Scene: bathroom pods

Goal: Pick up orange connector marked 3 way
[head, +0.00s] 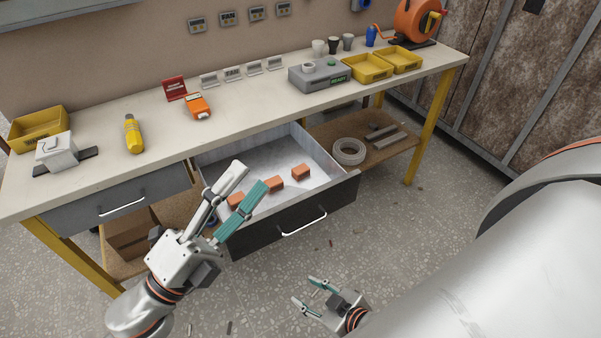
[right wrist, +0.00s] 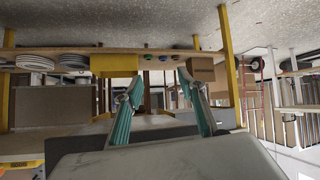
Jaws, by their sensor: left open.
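Three small orange blocks lie in the open drawer (head: 327,165): one at the left (head: 235,199), partly hidden by my left gripper, one in the middle (head: 273,184) and one at the right (head: 300,172). No marking is readable on them, so I cannot tell which is the 3 way connector. My left gripper (head: 252,177) is open and empty, over the drawer's left part in the head view. My right gripper (head: 304,290) is low, in front of the drawer; its fingers stand apart and empty in the right wrist view (right wrist: 158,85).
The workbench (head: 160,155) carries a yellow bottle (head: 132,134), an orange device (head: 197,106), a grey box marked READY (head: 320,76) and yellow trays (head: 368,68). A closed drawer (head: 115,199) is left of the open one. A coil (head: 348,151) lies on the lower shelf.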

